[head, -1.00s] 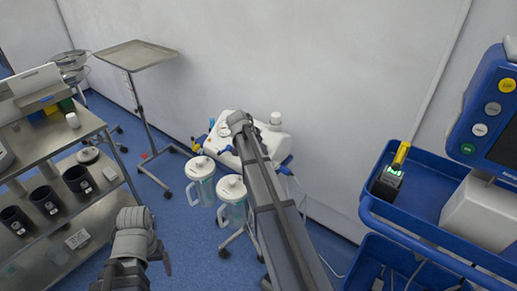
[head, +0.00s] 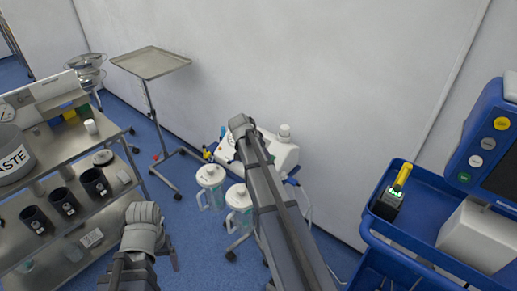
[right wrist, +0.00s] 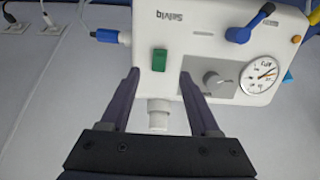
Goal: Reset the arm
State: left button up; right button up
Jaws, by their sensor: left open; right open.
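My left arm comes in low at the left of the head view, with its left gripper (head: 150,252) at the bottom beside the steel cart; the fingers are mostly hidden and hold nothing that I can see. My right arm (head: 275,220) reaches up from the bottom middle, in front of a white suction unit (head: 283,150). The right gripper (right wrist: 160,78) shows in the right wrist view with two dark fingers spread apart and nothing between them. The white unit, with a gauge and a green switch, lies beyond the fingers.
A steel cart (head: 112,167) with several dark cups and a WASTE bin (head: 12,153) stands at the left. A tray stand (head: 150,62) is behind it. Two lidded jars (head: 211,175) stand by the suction unit. A blue trolley (head: 425,243) is at the right.

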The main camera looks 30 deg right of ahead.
jog(key=s+a+n+g+y+p, duration=0.1)
jog(key=s+a+n+y, duration=0.1)
jog(key=s+a+n, duration=0.6)
jog(key=s+a+n+g+y+p, duration=0.1)
jog(key=s+a+n, duration=0.8)
jog(key=s+a, duration=0.9)
jog(key=a+y+p, duration=0.1)
jog(key=a, duration=0.7)
jog(key=shift+r+p, duration=0.3)
jog(key=shift+r, duration=0.05)
jog(key=shift+s, duration=0.1)
